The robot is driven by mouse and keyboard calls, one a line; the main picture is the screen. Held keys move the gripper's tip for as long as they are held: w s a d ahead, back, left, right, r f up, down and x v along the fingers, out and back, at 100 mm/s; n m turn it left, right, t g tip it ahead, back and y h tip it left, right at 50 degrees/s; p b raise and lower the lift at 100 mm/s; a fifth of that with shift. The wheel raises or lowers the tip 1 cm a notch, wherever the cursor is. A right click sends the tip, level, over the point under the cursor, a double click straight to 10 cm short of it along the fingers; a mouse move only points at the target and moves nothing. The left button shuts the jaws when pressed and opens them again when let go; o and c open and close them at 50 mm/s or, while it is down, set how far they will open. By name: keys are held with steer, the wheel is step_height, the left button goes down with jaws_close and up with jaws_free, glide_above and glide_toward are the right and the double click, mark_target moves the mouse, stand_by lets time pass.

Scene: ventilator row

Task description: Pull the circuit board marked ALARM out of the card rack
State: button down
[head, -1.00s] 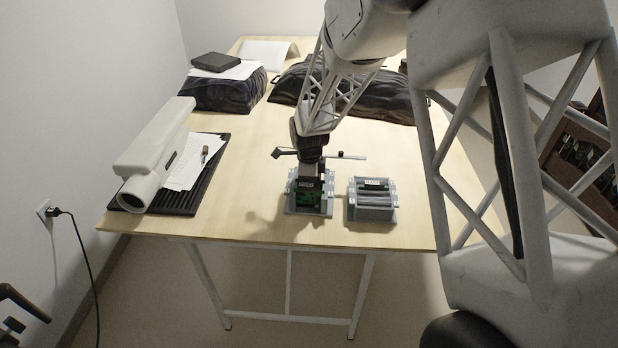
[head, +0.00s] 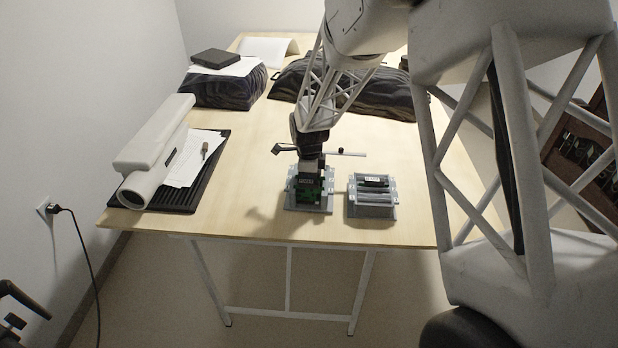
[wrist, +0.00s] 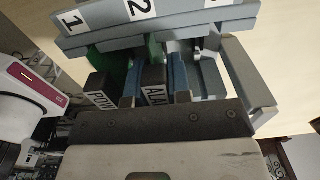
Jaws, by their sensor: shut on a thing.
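The card rack (head: 322,206) is grey and stands near the table's front edge. In the wrist view its rail (wrist: 180,18) carries the numbers 1 and 2. The ALARM board (wrist: 154,82) has a black front piece with a white label, of which "ALA" shows. My gripper (wrist: 155,95) is shut on it, with a blue pad on either side. From the head my gripper (head: 311,176) points down at the rack, hiding much of it. How deep the boards sit is hidden.
A second grey rack (head: 372,210) stands close to the right. A white device (head: 150,160) lies on a black ribbed mat (head: 215,160) at the left. Dark bags (head: 225,92) lie at the back. The table between is mostly clear.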

steer(key=shift+r, duration=0.15)
steer(key=shift+r, duration=4.05)
